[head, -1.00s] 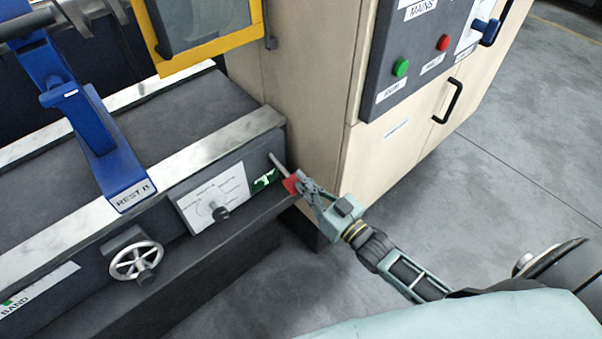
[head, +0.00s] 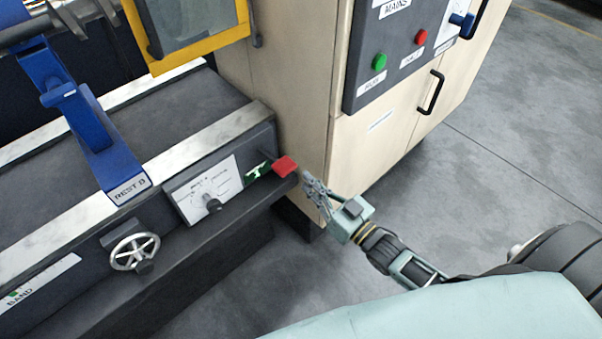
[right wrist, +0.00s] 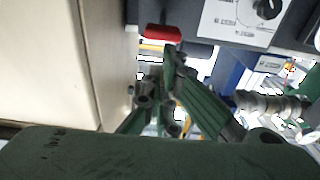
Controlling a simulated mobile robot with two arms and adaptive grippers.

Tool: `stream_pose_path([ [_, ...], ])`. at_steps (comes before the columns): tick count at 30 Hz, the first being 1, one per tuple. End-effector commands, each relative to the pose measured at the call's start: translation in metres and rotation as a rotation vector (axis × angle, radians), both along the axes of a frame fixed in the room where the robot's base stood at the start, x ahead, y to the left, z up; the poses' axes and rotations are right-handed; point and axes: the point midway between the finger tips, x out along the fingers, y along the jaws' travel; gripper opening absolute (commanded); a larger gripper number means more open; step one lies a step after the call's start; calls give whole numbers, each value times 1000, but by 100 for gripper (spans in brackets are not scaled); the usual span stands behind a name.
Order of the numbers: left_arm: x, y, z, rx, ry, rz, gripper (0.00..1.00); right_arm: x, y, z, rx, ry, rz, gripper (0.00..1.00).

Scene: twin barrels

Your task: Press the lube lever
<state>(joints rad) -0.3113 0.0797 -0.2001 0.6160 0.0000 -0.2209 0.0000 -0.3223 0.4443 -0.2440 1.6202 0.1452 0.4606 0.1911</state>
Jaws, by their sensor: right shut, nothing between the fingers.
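The lube lever, with a red block handle (head: 285,166), sticks out from the right end of the dark machine bed, beside a small green label (head: 257,171). The red handle also shows in the right wrist view (right wrist: 163,33), at the top centre. My right gripper (head: 306,176) is shut and empty. Its fingertips are just right of the red handle, with a small gap between them in the head view. In the wrist view its fingers (right wrist: 171,62) are below the handle in the picture. My left gripper is not in view.
A cream cabinet (head: 290,70) stands close behind and right of the lever, with green and red buttons on its panel. A dial plate (head: 207,188) and a handwheel (head: 135,252) are to the left. A blue rest (head: 105,150) stands on the bed.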

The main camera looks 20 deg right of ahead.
Motion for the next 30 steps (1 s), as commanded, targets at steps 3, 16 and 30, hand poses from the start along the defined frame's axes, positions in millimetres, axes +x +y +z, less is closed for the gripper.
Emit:
stream_pose_path([
  [3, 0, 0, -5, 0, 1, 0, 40, -22, -8, -4, -1, -1, 0, 0],
  [16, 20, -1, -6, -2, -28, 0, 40, -48, -18, -5, 0, -6, 0, 0],
  [30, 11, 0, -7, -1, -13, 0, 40, -48, -18, -6, 0, -6, 0, 0],
])
